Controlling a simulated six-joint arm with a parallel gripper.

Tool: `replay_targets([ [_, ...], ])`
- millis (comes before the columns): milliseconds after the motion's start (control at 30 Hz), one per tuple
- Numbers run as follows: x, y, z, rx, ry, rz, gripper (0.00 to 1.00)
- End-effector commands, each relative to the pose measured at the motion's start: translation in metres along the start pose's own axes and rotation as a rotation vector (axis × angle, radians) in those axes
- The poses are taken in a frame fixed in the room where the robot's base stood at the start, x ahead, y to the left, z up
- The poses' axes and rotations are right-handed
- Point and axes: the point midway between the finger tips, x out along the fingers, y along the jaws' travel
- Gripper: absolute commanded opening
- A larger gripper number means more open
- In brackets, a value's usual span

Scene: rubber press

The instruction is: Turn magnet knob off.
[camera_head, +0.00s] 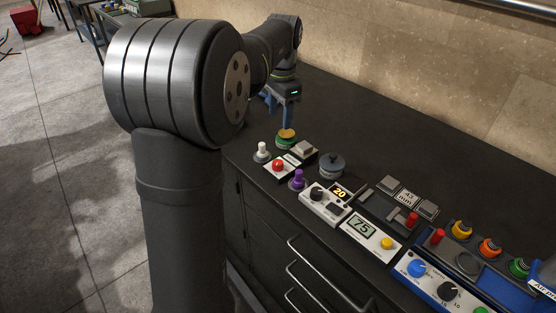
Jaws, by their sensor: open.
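I cannot tell for sure which control is the magnet knob, as no readable label names it. One candidate is a dark round knob (332,165) standing alone on the black bench. Another is a black knob (317,193) on a white box with a display reading 20. My gripper (280,114) has blue fingers and is open, pointing down. It is over the far left part of the bench, at or just above a round part with an orange top and green base (286,139). I cannot tell whether they touch. Both dark knobs are to the right of my gripper.
Near the gripper are a white knob (262,152), a red button (278,166) and a purple knob (297,179). A display box reading 75 (370,238) and a blue-edged panel (440,280) stand to the right. The bench (390,150) behind them is clear up to the wall.

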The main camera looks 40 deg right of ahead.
Motion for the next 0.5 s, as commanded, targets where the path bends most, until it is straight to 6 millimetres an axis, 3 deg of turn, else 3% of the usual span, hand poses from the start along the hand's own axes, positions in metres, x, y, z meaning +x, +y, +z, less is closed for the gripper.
replay_targets([
  [167,0.015,0.0,0.0,0.013,-0.002,0.002,0.53],
  [500,0.085,0.001,0.0,0.012,-0.002,0.003,0.53],
])
